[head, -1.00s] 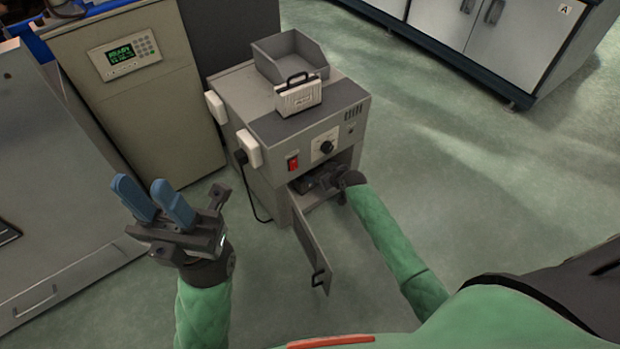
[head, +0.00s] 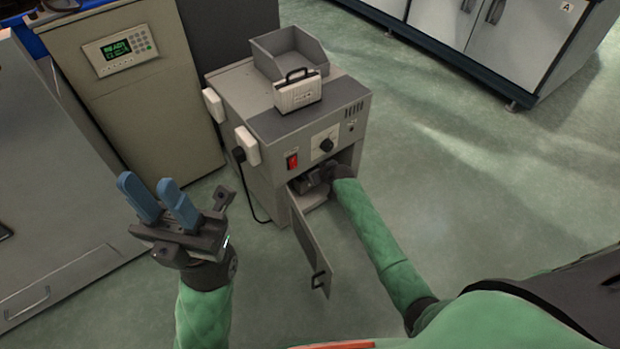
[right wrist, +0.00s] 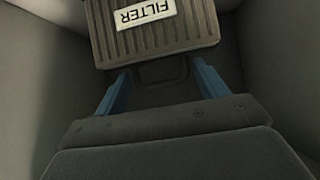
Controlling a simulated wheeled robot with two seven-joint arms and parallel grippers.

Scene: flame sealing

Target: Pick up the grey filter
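The grey filter (right wrist: 155,32) is a ribbed block with a white FILTER label, upside down at the top of the right wrist view. Its loop handle (right wrist: 162,70) points toward me. My right gripper (right wrist: 160,74) is open, one blue finger on each side of the handle, with gaps visible between. In the head view my right gripper (head: 316,178) is inside the machine's lower compartment, its fingers hidden, and the filter cannot be seen there. My left gripper (head: 146,186) is open and empty, held up left of the machine.
The grey machine (head: 258,160) has its lower door (head: 310,245) swung open. A pale block with a dark handle (head: 298,94) and an open grey bin (head: 290,55) sit on top. Compartment walls (right wrist: 285,60) close in around the right gripper. Cabinets stand left and back right.

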